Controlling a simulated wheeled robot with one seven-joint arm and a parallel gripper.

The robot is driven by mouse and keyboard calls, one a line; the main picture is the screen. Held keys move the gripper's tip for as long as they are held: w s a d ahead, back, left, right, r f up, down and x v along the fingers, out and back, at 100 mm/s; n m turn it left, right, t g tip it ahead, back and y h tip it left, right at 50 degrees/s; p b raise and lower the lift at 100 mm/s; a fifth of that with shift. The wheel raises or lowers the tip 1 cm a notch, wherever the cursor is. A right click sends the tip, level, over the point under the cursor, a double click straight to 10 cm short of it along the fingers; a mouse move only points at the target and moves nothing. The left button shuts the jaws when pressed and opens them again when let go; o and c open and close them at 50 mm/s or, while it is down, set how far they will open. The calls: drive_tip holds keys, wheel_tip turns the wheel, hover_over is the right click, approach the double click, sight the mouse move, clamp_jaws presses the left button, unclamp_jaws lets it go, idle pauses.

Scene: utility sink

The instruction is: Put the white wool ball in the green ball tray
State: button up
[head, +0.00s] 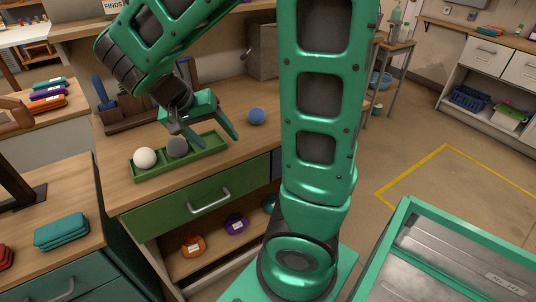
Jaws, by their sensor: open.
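The white wool ball (145,158) sits in the left part of the long green ball tray (160,175) on the wooden worktop. A grey ball (178,148) sits beside it, near the tray's middle. The right part of the tray looks empty. My gripper (225,142) is open and empty, pointing down over the right part of the tray. It is apart from the white ball, and its near finger hides some of the tray's right part.
A blue ball (256,116) lies on the worktop right of my gripper. A dark wooden rack (130,115) stands behind the tray. Below are a green drawer (190,205) and a shelf with an orange item (193,245) and a purple item (236,223).

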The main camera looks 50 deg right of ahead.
drive_tip(key=s+d+n+y, duration=0.3)
drive_tip(key=s+y, duration=0.2)
drive_tip(key=s, duration=1.1)
drive_tip(key=shift+s+r+y, duration=0.25)
drive_tip(key=shift+y, duration=0.15)
drive_tip(key=shift+d, duration=0.1)
